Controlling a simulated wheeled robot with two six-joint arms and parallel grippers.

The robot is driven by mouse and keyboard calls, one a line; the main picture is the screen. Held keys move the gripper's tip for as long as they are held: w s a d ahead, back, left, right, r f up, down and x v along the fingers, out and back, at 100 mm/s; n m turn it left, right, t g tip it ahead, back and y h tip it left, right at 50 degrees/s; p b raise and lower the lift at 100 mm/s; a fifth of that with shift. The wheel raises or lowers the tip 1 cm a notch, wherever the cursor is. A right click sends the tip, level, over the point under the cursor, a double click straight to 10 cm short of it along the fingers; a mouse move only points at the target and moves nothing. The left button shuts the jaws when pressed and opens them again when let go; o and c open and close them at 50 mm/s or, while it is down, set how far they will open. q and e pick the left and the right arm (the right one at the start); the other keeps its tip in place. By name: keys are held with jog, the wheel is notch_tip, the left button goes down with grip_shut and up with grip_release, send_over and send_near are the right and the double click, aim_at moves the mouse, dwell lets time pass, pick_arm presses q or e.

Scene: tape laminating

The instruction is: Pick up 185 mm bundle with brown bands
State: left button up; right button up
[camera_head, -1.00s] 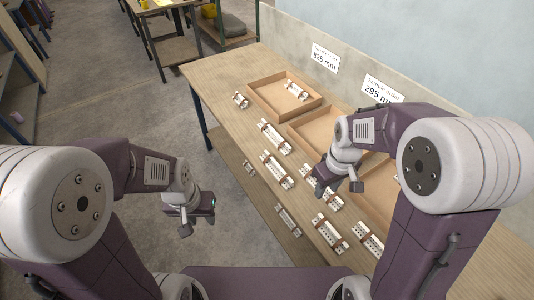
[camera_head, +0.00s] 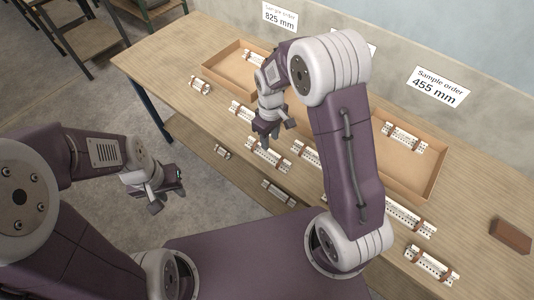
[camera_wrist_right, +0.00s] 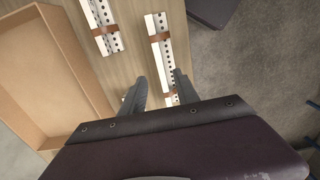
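Several white perforated bundles with brown bands lie on the wooden table; I cannot read their lengths, so I cannot tell which is the 185 mm one. My right gripper (camera_head: 266,138) is low over one bundle (camera_head: 270,158) near the table's front edge. In the right wrist view, the right gripper (camera_wrist_right: 160,92) has its fingers apart, with a bundle (camera_wrist_right: 161,45) running between and beyond them; no grip shows. Another bundle (camera_wrist_right: 101,22) lies to its left. My left gripper (camera_head: 166,190) hangs off the table's front, holding nothing visible; its finger gap is unclear.
Shallow cardboard trays line the back: one at the left (camera_head: 212,62), one at the right (camera_head: 432,188) with a bundle (camera_head: 405,136) in it. Signs read 825 mm (camera_head: 280,17) and 455 mm (camera_head: 441,87). A brown block (camera_head: 511,235) lies at the right.

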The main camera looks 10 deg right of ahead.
aim_at(267, 155)
jog(key=shift+w+f, duration=0.1)
jog(key=shift+f, duration=0.25)
notch_tip(267, 155, down, 5)
jog(key=shift+a+f, duration=0.1)
grip_shut()
dwell(1.2)
